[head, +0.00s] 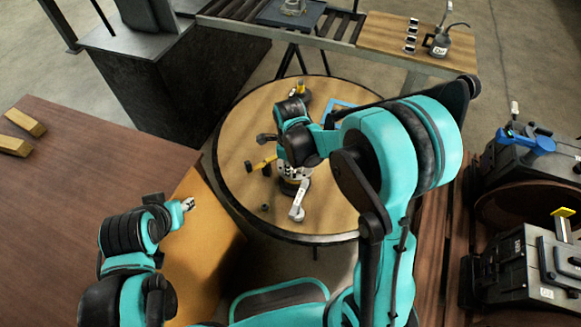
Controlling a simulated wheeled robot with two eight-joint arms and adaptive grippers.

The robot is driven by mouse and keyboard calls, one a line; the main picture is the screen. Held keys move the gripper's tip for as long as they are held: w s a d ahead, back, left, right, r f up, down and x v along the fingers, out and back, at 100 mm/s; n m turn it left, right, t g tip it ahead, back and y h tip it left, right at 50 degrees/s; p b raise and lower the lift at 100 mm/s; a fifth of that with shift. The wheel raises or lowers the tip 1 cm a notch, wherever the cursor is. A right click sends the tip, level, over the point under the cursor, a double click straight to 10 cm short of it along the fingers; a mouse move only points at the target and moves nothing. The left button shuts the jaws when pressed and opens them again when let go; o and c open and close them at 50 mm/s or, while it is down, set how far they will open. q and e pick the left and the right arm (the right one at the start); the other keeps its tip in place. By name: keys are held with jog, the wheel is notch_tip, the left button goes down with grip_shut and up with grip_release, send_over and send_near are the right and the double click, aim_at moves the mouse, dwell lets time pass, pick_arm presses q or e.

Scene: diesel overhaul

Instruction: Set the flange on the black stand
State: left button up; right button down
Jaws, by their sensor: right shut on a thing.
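My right gripper (294,182) reaches down over the round wooden table (240,200). It is shut on a pale metal piece with dark spots (291,172), which looks like the flange; the hand and wrist hide much of it. A dark round shape (303,184) shows just below the piece and may be the black stand. I cannot tell whether the two touch. My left gripper (189,204) is at the left, away from the round table's middle, above a tan panel; its jaws are too small to read.
A yellow-handled tool (263,163), a small dark part (265,207), a yellow-and-black item (301,90) and a blue frame (340,104) are on the round table. A brown table (90,190) with wooden blocks (25,122) stands left. An oil can (440,42) stands behind.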

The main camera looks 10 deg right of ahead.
jog(key=shift+f+b, duration=0.45)
jog(key=shift+b, duration=0.1)
dwell(0.8)
jog(key=shift+f+b, duration=0.4)
jog(key=shift+f, duration=0.1)
jog(key=shift+f+b, duration=0.5)
dwell(0.5)
jog(key=c, duration=1)
grip_release()
jog(key=shift+r, duration=0.1)
notch_tip(320, 180, up, 9)
jog(key=p, duration=0.7)
